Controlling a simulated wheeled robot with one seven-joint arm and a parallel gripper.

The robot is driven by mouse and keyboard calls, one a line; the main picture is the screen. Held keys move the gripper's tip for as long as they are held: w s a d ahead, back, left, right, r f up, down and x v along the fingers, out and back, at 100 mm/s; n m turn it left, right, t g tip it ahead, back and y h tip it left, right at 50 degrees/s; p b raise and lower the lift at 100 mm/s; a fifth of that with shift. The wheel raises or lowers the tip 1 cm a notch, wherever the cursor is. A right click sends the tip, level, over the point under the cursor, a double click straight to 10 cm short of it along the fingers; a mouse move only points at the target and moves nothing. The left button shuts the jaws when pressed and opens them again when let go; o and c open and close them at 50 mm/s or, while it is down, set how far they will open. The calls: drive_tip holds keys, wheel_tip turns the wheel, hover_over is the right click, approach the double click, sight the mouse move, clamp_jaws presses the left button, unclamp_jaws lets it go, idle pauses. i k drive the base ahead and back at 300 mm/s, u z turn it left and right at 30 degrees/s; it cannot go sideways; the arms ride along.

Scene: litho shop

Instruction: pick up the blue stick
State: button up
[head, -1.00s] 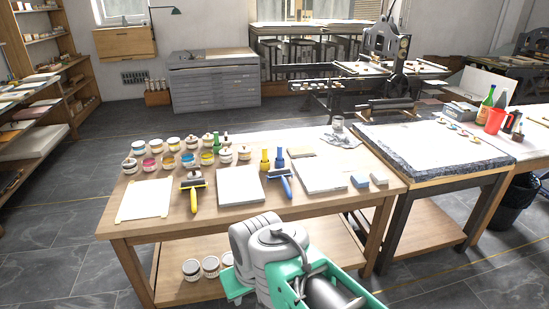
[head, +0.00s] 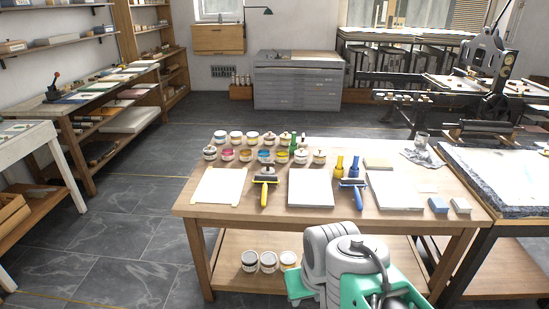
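No plain blue stick stands out in the head view. I cannot tell whether either is the blue stick. My arm shows at the bottom of the view, in front of the table's front edge. My gripper's fingers are not in view, and my arm hides part of the lower shelf.
A stone-topped bench (head: 500,180) adjoins at the right. A white table (head: 32,135) stands at the far left. The floor (head: 120,220) between is clear.

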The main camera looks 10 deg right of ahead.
sight(356, 157)
drive_tip(key=z, duration=0.75)
drive_tip(key=i, duration=1.85)
drive_tip(key=u, duration=0.25)
